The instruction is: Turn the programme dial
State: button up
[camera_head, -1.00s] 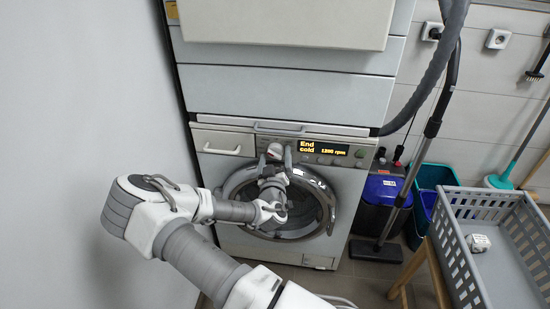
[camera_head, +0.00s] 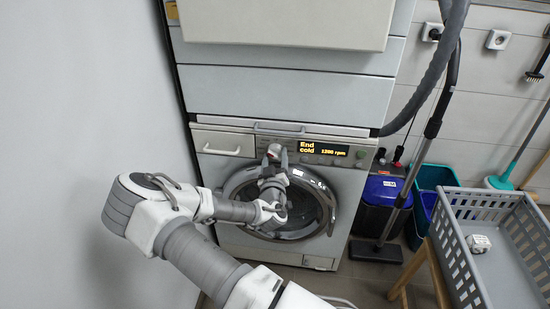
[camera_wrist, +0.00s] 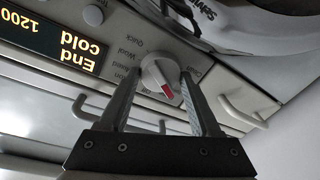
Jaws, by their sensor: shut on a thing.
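The programme dial (camera_wrist: 160,76) is a round white knob with a red mark, on the machine's control panel. In the wrist view, which shows the panel upside down, the red mark points towards the bottom of the picture, slightly right. My gripper (camera_wrist: 162,78) is shut on the dial, one finger on each side. In the head view my gripper (camera_head: 276,158) is at the panel, and the dial (camera_head: 274,149) shows small between the fingers. The lit display (camera_head: 323,148) beside it reads "End cold 1200 rpm"; it also shows in the wrist view (camera_wrist: 52,38).
The washer's round door (camera_head: 314,205) lies below my gripper. A drawer handle (camera_head: 222,151) is left of the dial and a bar handle (camera_head: 279,129) above it. A wall is close on the left. A grey crate (camera_head: 462,250) stands at right.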

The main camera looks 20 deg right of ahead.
jog(key=m+b, duration=0.2)
jog(key=m, duration=0.1)
jog(key=shift+f, duration=0.2)
jog(key=m+h+b, duration=0.1)
jog(key=m+b, duration=0.2)
jog(key=m, duration=0.1)
jog(key=shift+f+b, duration=0.15)
jog(key=shift+b, duration=0.2)
jog(key=m+b, duration=0.3)
jog(key=b, duration=0.1)
jog(key=shift+m, duration=0.4)
jog(key=shift+m+t+b, duration=0.3)
jog(key=shift+m+b, duration=0.2)
jog(key=shift+b, duration=0.15)
jog(key=shift+a+h, duration=0.1)
jog(key=shift+h, duration=0.2)
jog(key=o, duration=1.4)
jog(key=shift+r, duration=0.2)
jog(key=shift+c, duration=0.2)
